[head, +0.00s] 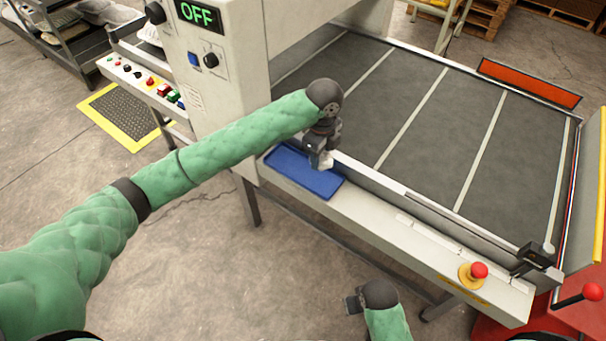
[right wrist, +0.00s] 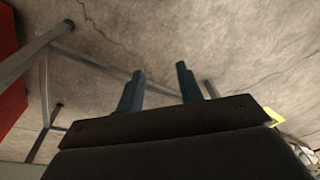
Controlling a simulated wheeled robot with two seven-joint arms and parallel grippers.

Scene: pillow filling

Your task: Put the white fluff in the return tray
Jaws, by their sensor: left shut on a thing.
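The return tray (head: 303,174) is a shallow blue tray on the front ledge of the conveyor machine. My left gripper (head: 325,163) points down over the tray's right back part. It is shut on the white fluff (head: 327,161), a small pale tuft at its fingertips. I cannot tell whether the fluff touches the tray. My right gripper (head: 353,304) is low in front of the machine, away from the tray. In the right wrist view its two fingers (right wrist: 160,88) are apart with nothing between them.
The dark conveyor bed (head: 430,110) with pale cross strips lies behind the ledge. A red emergency button (head: 478,270) is on the ledge at the right. The control cabinet (head: 215,75) reads OFF at the left. Machine legs (right wrist: 48,90) stand near my right gripper.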

